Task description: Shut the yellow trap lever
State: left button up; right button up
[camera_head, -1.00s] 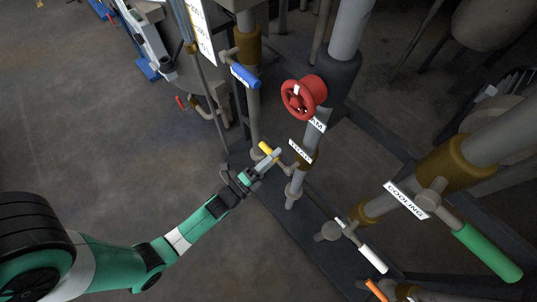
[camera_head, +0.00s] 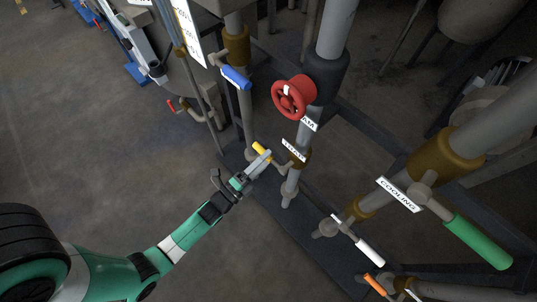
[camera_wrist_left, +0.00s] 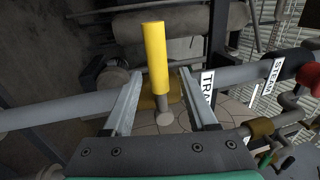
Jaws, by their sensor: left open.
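The yellow trap lever (camera_head: 258,148) sticks out from a valve on the lower pipe, beside a white label (camera_head: 293,150). In the left wrist view the yellow handle (camera_wrist_left: 155,58) stands upright in the picture on a short grey stem, and the label there (camera_wrist_left: 207,88) reads "TRA", partly hidden by a finger. My left gripper (camera_head: 261,163) is open at the lever. In the wrist view its fingers lie one on each side of the lever line, with gaps on both sides. Contact cannot be told. My right gripper is not in view.
A red handwheel (camera_head: 291,98) and a blue lever (camera_head: 236,77) sit above the trap lever. A white lever (camera_head: 370,252), a green lever (camera_head: 478,242) and an orange lever (camera_head: 374,284) lie to the right. Pipes stand close around. The floor at left is open.

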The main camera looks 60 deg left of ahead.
pick_arm(q)
jog(key=p+v, duration=0.1)
jog(key=v, duration=0.9)
